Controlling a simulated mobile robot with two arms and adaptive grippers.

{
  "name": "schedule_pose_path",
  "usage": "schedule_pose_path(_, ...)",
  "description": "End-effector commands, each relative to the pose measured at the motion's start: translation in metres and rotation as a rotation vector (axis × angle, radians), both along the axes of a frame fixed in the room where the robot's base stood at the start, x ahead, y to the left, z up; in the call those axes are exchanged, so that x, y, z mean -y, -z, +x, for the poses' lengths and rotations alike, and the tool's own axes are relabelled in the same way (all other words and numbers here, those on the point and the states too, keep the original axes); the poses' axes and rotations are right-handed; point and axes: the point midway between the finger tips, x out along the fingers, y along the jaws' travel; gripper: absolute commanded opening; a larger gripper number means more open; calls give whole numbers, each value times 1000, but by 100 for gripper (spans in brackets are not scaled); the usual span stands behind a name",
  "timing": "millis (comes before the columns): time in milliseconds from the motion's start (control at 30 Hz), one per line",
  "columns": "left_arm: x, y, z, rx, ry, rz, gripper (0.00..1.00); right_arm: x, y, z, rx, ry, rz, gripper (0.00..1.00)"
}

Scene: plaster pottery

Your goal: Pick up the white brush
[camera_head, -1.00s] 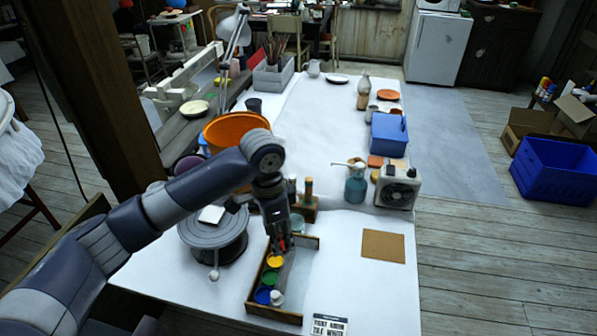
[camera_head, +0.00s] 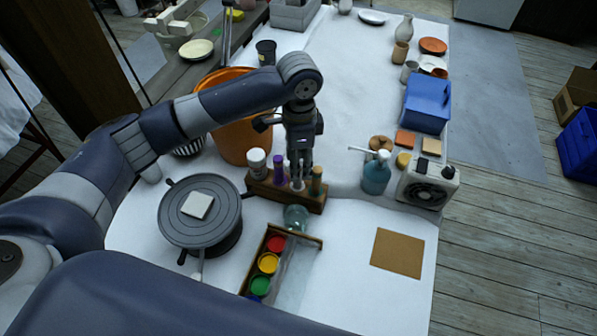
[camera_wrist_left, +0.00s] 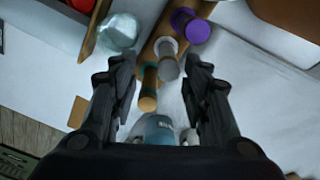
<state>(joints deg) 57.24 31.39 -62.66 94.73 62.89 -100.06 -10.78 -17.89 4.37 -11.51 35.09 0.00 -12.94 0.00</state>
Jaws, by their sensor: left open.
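A dark wooden rack (camera_head: 262,190) holds several upright items in a row. A white-topped one (camera_head: 257,160) stands at its left end, then a purple one (camera_head: 278,165). A pale grey-white one, seemingly the white brush (camera_head: 297,184), stands between purple and a green-and-tan one (camera_head: 316,181). My left gripper (camera_head: 299,173) points down over the rack, open. In the left wrist view, the pale brush (camera_wrist_left: 167,62) shows between the open fingers of my left gripper (camera_wrist_left: 160,74), apart from both, with the green-and-tan one (camera_wrist_left: 148,92) close by. My right gripper is not in view.
A glass jar (camera_head: 296,217) and a tray of paint pots (camera_head: 274,233) sit in front of the rack. A teal bottle (camera_head: 376,176) stands right, a turntable (camera_head: 200,240) left, and an orange bucket (camera_head: 236,140) behind left.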

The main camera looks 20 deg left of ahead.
Motion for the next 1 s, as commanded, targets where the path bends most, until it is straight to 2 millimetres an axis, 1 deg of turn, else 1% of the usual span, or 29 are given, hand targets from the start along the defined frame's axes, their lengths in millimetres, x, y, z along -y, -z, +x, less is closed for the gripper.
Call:
schedule_pose_path(33,0,6,0,-2,-1,0,43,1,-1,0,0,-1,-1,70)
schedule_pose_path(133,0,13,0,0,0,-1,43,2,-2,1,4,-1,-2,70)
schedule_pose_path(267,-3,23,1,-1,-2,0,43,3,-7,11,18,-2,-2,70)
schedule_pose_path(400,-7,44,5,-3,-2,1,43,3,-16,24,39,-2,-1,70)
schedule_pose_path(533,-7,61,5,-1,0,0,43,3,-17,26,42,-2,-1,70)
schedule_pose_path(633,-7,66,5,1,0,0,43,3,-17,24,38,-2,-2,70)
schedule_pose_path(833,-7,67,5,1,1,0,43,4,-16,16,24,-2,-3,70)
schedule_pose_path(867,-7,67,5,1,1,0,37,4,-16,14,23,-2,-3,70)
schedule_pose_path(900,-7,67,5,1,1,0,27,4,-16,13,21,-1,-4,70)
schedule_pose_path(967,-7,66,5,1,1,0,14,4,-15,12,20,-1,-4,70)
schedule_pose_path(1000,-7,66,5,1,1,0,5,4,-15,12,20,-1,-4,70)
